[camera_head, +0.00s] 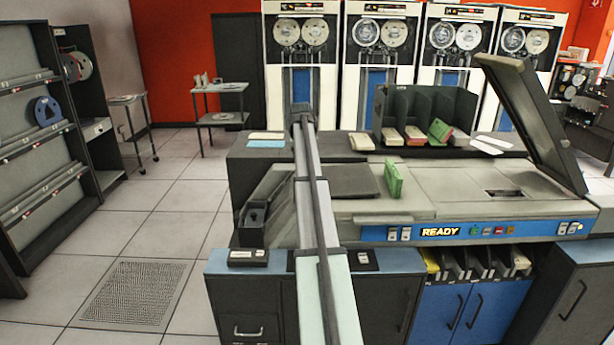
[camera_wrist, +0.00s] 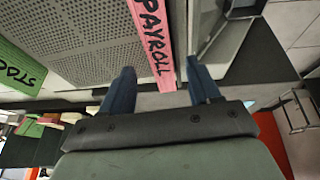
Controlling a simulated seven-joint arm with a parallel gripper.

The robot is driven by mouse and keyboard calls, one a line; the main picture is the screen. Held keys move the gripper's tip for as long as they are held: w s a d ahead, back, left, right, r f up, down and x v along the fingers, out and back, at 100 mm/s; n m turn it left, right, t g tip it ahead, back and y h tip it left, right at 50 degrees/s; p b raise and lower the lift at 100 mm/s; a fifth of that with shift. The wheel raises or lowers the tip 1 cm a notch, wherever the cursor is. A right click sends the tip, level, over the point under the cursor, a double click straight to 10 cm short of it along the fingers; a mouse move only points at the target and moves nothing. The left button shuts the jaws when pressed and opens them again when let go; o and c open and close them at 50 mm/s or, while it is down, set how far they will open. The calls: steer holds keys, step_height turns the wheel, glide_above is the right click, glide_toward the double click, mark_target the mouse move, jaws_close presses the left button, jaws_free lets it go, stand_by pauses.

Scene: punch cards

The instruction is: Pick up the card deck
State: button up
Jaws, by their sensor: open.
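A pink card deck (camera_wrist: 150,40) marked PAYROLL is in the wrist view, its near end between my gripper's two dark blue fingers. My gripper (camera_wrist: 162,72) is open, with a gap on each side of the deck. I cannot tell how far the fingertips are from it in depth. A green card deck (camera_wrist: 20,65), marked with letters starting STOC, is left of the gripper. A green deck (camera_head: 393,180) stands on the machine top in the head view. My arm crosses the head view, where the pink deck and my fingers cannot be made out.
The machine has a blue READY panel (camera_head: 440,232) in front and a raised dark lid (camera_head: 530,115) at right. A dark divided rack (camera_head: 465,105) with several decks stands behind. A perforated grey surface (camera_wrist: 90,45) lies beside the pink deck.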

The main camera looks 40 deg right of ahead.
steer(key=shift+x, duration=2.5)
jaws_close()
